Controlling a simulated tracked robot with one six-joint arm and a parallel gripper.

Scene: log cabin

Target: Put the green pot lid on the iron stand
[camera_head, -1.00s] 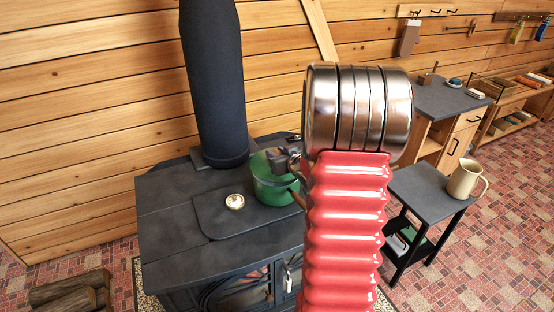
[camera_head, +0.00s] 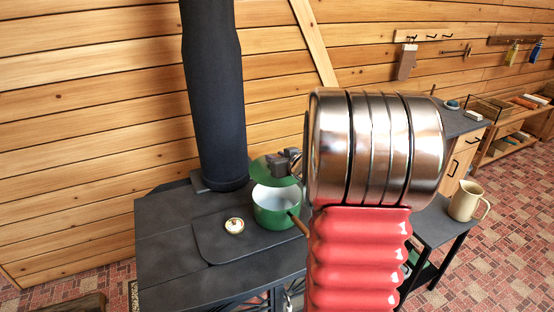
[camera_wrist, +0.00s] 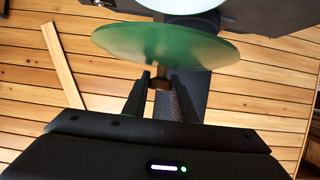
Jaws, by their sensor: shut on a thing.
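The green pot lid (camera_head: 268,171) is held above the pot, tilted, with its underside edge clear of the rim. In the wrist view the lid (camera_wrist: 165,46) is a green disc, and my gripper (camera_wrist: 161,82) is shut on its knob. In the head view my gripper (camera_head: 292,165) is at the lid's right side, partly hidden by my arm. The green pot (camera_head: 276,214) with a white inside and a wooden handle stands open on the stove (camera_head: 165,235). I cannot make out the iron stand; it may be hidden behind my arm.
A small pale round object (camera_head: 234,226) sits on the stove left of the pot. The black stovepipe (camera_head: 213,100) rises close behind. The stove's left part is bare.

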